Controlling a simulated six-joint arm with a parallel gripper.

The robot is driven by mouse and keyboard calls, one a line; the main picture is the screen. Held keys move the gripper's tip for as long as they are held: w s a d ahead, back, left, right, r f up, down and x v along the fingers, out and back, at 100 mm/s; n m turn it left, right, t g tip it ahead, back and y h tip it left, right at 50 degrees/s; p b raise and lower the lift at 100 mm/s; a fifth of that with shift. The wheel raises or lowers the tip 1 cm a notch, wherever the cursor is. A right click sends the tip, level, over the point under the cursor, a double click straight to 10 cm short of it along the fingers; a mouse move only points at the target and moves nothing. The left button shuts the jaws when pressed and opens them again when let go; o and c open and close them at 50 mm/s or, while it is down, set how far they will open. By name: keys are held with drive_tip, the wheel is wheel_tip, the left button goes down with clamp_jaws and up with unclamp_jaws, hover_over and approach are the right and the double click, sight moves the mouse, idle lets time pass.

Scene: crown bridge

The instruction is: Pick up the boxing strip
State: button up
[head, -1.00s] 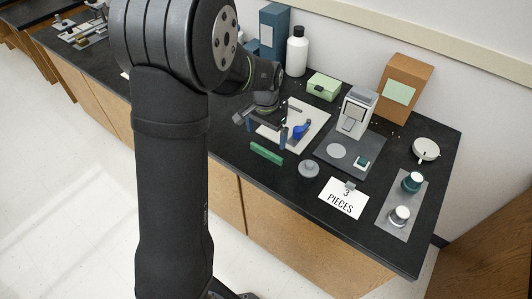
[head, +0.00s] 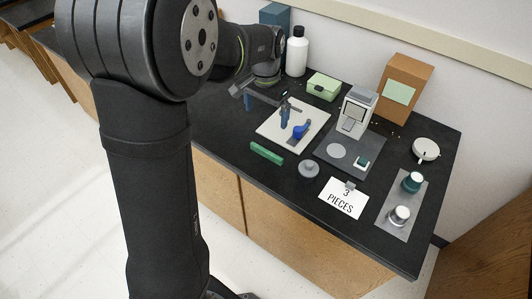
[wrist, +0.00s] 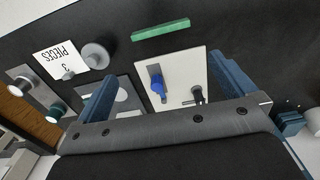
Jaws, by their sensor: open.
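The boxing strip appears to be the long, narrow green bar (head: 266,153) lying flat on the black bench near its front edge. It also shows in the wrist view (wrist: 160,30), at the top and fully visible. My gripper (head: 267,112) is open, with blue fingers spread wide and nothing between them. In the head view it hangs over the white tile's left side, farther back than the strip. In the wrist view the strip lies beyond the fingertips (wrist: 165,67), apart from them.
A white tile (head: 314,111) carries a blue item (head: 301,130). A grey disc (head: 309,169) and a "3 PIECES" card (head: 343,198) lie right of the strip. A grey mat (head: 328,154) bears a white device (head: 357,112). Bench left of the strip is clear.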

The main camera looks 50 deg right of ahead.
drive_tip(key=shift+r, duration=0.65)
drive_tip(key=c, duration=1.4)
drive_tip(key=shift+o, duration=0.2)
